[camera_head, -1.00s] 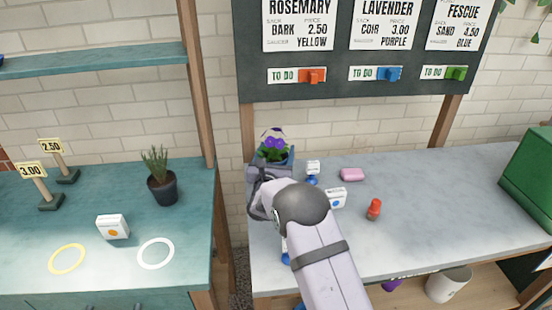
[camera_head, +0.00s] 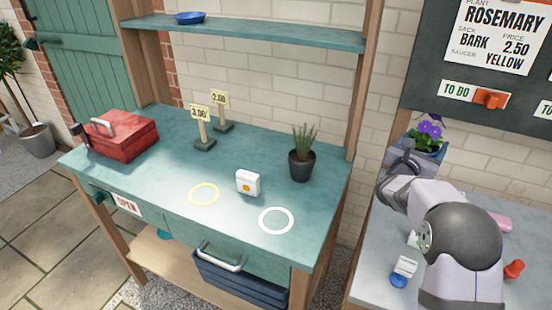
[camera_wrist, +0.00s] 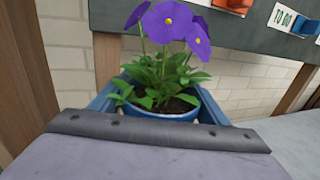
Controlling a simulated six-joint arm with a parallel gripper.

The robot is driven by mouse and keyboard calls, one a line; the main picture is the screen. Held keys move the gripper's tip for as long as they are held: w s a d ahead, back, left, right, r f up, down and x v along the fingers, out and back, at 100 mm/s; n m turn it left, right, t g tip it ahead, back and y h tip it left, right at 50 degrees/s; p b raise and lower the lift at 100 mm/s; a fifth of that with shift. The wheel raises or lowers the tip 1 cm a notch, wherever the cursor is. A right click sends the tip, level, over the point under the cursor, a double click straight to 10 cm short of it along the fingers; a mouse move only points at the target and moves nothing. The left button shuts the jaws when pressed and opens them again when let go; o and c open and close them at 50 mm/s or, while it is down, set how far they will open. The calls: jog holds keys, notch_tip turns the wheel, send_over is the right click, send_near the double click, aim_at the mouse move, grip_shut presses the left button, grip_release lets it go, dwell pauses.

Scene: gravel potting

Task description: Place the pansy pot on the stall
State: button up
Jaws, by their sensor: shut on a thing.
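The pansy pot is a blue pot with purple flowers and green leaves. The pansy plant (camera_head: 430,134) shows above my gripper (camera_head: 421,152), over the back left of the grey table. In the wrist view the pot's blue rim (camera_wrist: 160,115) stands upright between the jaws of my gripper (camera_wrist: 165,108), which is shut on it. The lower pot is hidden. The stall is the teal bench (camera_head: 150,172) at left, with a yellow ring (camera_head: 204,194) and a white ring (camera_head: 276,220) on its top, both empty.
On the stall stand a dark pot with a spiky plant (camera_head: 302,165), a white box (camera_head: 248,182), price signs (camera_head: 201,127) and a red toolbox (camera_head: 122,136). A wooden post (camera_head: 367,80) and upper shelf (camera_head: 250,33) rise behind. A gap separates the stall from the grey table (camera_head: 372,260).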

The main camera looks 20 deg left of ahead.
jog(key=s+a+r+p, duration=0.4)
jog(key=a+r, duration=0.4)
jog(key=s+a+r+p, duration=0.4)
jog(key=s+a+r, duration=0.1)
jog(key=a+r, duration=0.3)
jog(key=n+y+b, duration=0.2)
jog(key=b, duration=0.5)
send_over(292, 202)
notch_tip(292, 202, down, 11)
jog(key=shift+t, duration=0.3)
jog(key=shift+f+p, duration=0.4)
jog(key=shift+f, duration=4.55)
jog(key=shift+f, duration=0.1)
jog(key=shift+f, duration=0.15)
jog(key=o, duration=1.4)
